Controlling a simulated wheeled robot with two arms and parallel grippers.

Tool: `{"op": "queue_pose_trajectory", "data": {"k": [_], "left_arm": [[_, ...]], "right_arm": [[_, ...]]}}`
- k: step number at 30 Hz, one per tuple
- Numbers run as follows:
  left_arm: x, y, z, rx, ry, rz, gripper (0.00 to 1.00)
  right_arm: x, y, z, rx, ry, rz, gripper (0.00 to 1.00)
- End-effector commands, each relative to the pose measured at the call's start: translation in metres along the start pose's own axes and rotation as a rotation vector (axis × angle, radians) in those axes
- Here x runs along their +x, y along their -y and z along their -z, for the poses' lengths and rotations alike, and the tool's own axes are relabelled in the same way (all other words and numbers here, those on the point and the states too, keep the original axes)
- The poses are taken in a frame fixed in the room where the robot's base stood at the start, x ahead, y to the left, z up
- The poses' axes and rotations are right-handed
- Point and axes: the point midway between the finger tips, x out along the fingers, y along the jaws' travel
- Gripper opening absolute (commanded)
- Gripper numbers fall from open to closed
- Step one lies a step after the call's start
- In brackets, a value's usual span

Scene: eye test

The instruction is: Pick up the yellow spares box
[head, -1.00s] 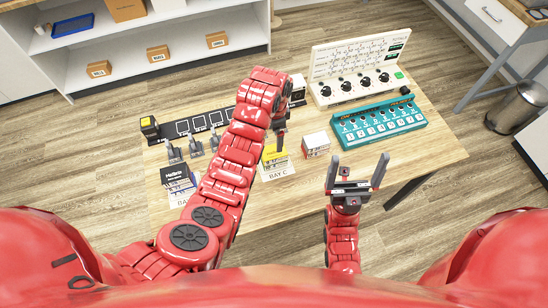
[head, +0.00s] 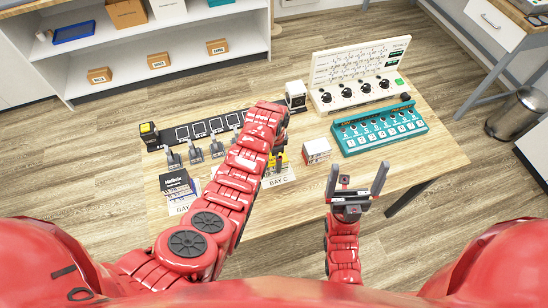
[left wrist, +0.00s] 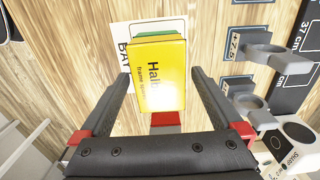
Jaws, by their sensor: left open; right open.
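The yellow spares box (left wrist: 160,78) lies below my left gripper (left wrist: 159,74) in the left wrist view. The gripper is open, with one finger on each side of the box. I see no finger clearly touching it. A green edge shows behind the box's far end. In the head view my left gripper (head: 278,155) points down over the white BAY C card (head: 279,181), and it and the arm hide most of the box. Only a little yellow shows there. My right gripper (head: 358,170) is open and empty over the table's front right part.
A red and white box (head: 317,150) stands just right of the card. Behind it are a teal panel (head: 380,130) and a white panel with knobs (head: 357,90). Dark Halbrix boxes (head: 175,184) and grey holders (head: 195,150) are on the left. Bare wood (head: 420,165) shows at right.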

Motion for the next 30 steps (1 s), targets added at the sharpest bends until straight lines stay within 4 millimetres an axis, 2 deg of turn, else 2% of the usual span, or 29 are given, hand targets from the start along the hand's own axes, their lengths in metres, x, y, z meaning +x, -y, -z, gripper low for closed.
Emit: {"op": "queue_pose_trajectory", "data": {"k": [12,14,27,30], "left_arm": [[0.0085,-0.0007,-0.0004,0.001,0.0,0.001,1.0],[0.0084,-0.0006,-0.0004,0.001,0.0,0.001,0.91],[0.0082,-0.0005,-0.0005,0.001,0.0,0.001,0.14],[0.0082,-0.0005,-0.0005,0.001,0.0,0.001,0.14]], "right_arm": [[0.003,-0.0001,0.0004,0.0,0.0,0.0,1.0],[0.003,-0.0001,0.0005,0.0,0.0,0.0,1.0],[0.0031,-0.0002,0.0005,0.0,0.0,0.0,1.0],[0.0031,-0.0001,0.0005,0.0,0.0,0.0,1.0]]}}
